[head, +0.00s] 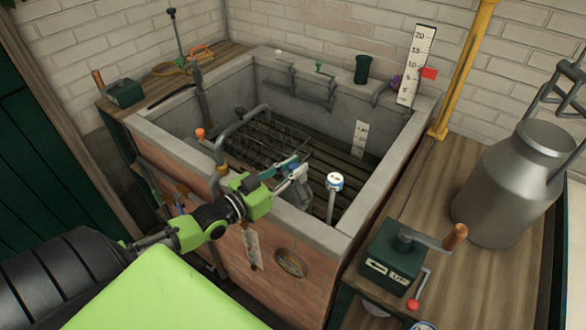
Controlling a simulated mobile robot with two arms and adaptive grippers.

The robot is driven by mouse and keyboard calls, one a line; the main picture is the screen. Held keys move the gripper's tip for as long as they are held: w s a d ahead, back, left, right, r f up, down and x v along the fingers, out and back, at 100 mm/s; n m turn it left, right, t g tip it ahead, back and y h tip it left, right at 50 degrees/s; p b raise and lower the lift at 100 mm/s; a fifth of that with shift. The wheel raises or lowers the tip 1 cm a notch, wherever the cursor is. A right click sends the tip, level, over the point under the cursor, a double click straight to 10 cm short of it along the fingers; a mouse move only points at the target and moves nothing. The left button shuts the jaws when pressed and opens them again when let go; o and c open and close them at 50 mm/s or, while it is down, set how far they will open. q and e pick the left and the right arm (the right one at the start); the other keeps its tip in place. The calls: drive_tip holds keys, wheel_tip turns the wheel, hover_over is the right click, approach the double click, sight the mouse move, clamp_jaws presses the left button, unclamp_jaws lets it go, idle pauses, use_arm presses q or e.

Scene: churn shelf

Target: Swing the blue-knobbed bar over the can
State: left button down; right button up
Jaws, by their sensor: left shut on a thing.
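My left gripper (297,173) reaches over the front wall of the tank (180,148) and is shut. It seems to hold a small part of a bar near the front rim, but its fingers cover most of it. No blue knob shows clearly on that bar; the gripper may hide it. A grey rounded shape (301,193) lies just below the fingertips; I cannot tell if it is a can or part of the bar. A large grey metal can (510,187) stands upright on the right-hand wooden shelf, well apart from the gripper. My right gripper is not in view.
A round blue-and-white-topped post (335,182) stands close right of the gripper. A green crank box (390,257) sits front right. Bars and a dark green cup (362,69) line the back rim.

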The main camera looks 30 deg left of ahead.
use_arm(q)
drive_tip(key=c, duration=1.9)
unclamp_jaws()
drive_tip(key=v, duration=1.2)
drive_tip(key=shift+r, duration=0.1)
